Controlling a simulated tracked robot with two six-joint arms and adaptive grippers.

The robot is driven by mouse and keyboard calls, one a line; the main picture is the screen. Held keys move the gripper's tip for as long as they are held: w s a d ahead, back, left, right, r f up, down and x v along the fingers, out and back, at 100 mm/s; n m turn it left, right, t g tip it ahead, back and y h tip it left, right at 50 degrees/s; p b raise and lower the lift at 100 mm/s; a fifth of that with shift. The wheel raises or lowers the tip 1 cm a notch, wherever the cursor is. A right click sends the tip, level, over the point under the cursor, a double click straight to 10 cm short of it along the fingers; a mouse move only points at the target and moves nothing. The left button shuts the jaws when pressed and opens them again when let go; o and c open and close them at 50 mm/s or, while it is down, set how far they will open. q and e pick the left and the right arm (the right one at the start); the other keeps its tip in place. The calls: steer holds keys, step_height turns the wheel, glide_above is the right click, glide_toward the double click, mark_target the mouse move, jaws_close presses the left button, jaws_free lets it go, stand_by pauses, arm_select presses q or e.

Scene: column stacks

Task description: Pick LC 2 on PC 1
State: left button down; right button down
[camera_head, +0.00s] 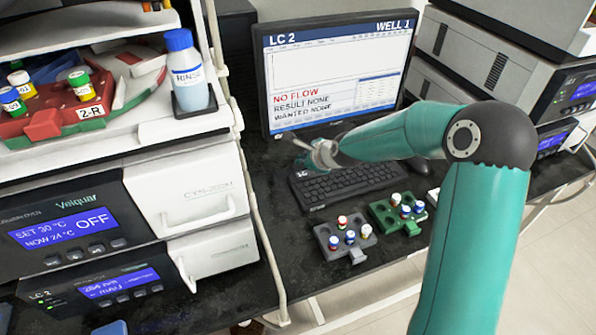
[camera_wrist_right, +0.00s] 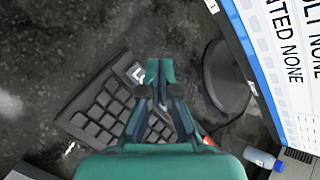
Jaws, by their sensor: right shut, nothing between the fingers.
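The PC monitor (camera_head: 335,70) stands at the back of the bench. Its screen reads LC 2, WELL 1, NO FLOW, RESULT NONE and WANTED NONE. The dark keyboard (camera_head: 345,185) lies in front of it, with a white-lettered label at its left end. In the wrist view the keyboard (camera_wrist_right: 98,110) lies below the fingers, and the label reads LC, partly hidden by them. My right gripper (camera_head: 290,138) is shut and empty, above the keyboard's left back end. It also shows in the wrist view (camera_wrist_right: 160,72). I cannot tell whether it touches a key. My left gripper is out of view.
A grey rack (camera_head: 326,236) and a green rack (camera_head: 382,213) with capped vials stand in front of the keyboard. Instrument stacks rise on both sides; a rinse bottle (camera_head: 186,70) stands on the left one. A pale tube runs down beside the left stack. Bare bench lies left of the keyboard.

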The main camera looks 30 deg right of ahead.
mark_target(303, 176)
step_height(303, 176, up, 3)
steer(key=shift+r+p, duration=0.15)
steer(key=shift+p, duration=1.05)
